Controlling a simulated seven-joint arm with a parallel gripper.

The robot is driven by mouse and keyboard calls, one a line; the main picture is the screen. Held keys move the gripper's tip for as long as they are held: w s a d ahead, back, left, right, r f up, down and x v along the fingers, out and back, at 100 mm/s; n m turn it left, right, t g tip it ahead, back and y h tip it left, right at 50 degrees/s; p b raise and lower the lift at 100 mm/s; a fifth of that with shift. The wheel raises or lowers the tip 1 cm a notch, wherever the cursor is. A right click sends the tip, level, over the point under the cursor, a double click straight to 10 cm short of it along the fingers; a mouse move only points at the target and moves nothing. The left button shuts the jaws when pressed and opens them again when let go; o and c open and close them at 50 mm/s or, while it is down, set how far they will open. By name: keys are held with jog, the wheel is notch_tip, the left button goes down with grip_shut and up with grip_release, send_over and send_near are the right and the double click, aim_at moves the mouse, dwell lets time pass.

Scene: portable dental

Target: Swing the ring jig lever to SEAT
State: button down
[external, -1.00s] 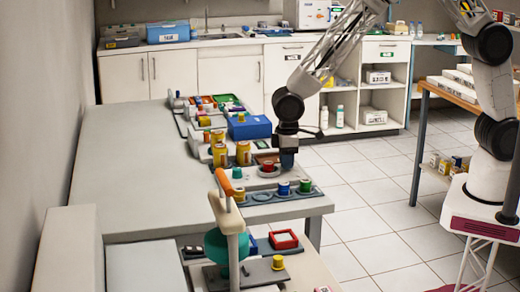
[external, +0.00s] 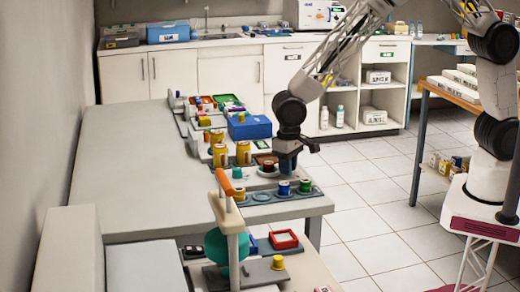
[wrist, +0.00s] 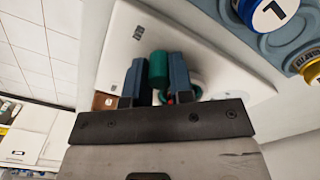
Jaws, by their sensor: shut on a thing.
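The ring jig is a white plate (wrist: 215,65) on the near end of the long table, also in the external view between the yellow jars and the blue-grey tray. A green cylindrical knob (wrist: 158,66), apparently the lever's handle, stands between the blue-grey fingers of my gripper (wrist: 158,80), which is shut on it. My gripper (external: 286,168) is low over the jig's right side in the external view. A red-topped piece (external: 268,168) shows just left of it. The lever's arm is hidden, and the small dark labels on the plate are unreadable.
A blue-grey tray (external: 262,197) with several lidded jars lies close in front of the jig. Yellow jars (external: 243,152) stand behind left, and a blue box (external: 250,127) farther back. The table's left part is clear.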

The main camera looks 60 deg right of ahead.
jog(key=shift+r, duration=0.1)
dwell(0.3)
jog(key=c, duration=1)
grip_release()
jog(key=shift+r, duration=3.85)
